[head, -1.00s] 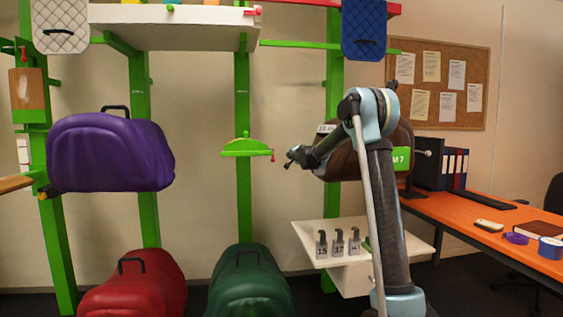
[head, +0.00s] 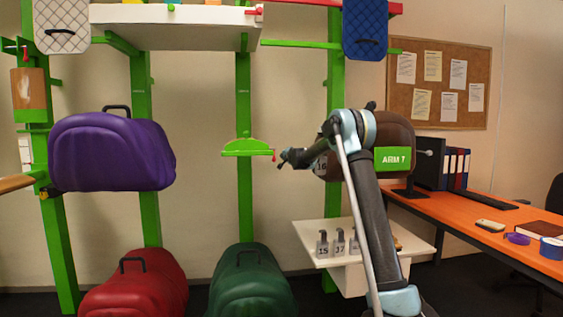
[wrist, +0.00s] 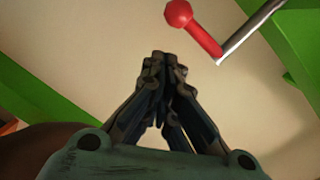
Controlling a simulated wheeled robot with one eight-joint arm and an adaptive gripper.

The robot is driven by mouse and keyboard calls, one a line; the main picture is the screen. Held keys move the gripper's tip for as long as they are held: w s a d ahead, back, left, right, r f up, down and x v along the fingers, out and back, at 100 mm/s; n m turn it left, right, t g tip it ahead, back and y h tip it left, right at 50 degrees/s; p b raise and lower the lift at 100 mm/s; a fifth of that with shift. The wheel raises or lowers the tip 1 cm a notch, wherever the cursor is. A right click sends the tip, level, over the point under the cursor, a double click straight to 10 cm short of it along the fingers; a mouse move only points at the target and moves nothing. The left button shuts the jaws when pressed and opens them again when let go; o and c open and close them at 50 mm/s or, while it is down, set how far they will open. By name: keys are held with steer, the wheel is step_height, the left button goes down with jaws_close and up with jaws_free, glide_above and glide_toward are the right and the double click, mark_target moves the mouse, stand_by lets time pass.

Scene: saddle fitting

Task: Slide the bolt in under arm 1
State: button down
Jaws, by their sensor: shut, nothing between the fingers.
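A bolt with a red handle (head: 274,155) sits at the right end of a green bracket (head: 246,147) on the middle post. In the wrist view, the bolt's red knob and crank (wrist: 200,35) join a grey metal rod at the upper right. My gripper (head: 283,159) is just right of the red handle in the head view. In the wrist view, my gripper (wrist: 162,60) is shut and empty, its fingertips below and left of the crank, with no contact visible. I cannot read which arm this bracket is.
A purple saddle (head: 110,150) is on the left; red (head: 135,285) and green (head: 250,280) saddles are below. A brown saddle (head: 395,130) and a green sign (head: 392,160), seemingly reading ARM 7, are behind my arm. A white shelf (head: 310,240) holds numbered tags.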

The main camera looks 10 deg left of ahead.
steer(key=shift+s+a+f, duration=0.1)
steer(key=shift+a+f, duration=0.2)
steer(key=shift+a, duration=0.2)
steer(key=shift+a+f, duration=0.25)
steer(key=shift+a, duration=0.2)
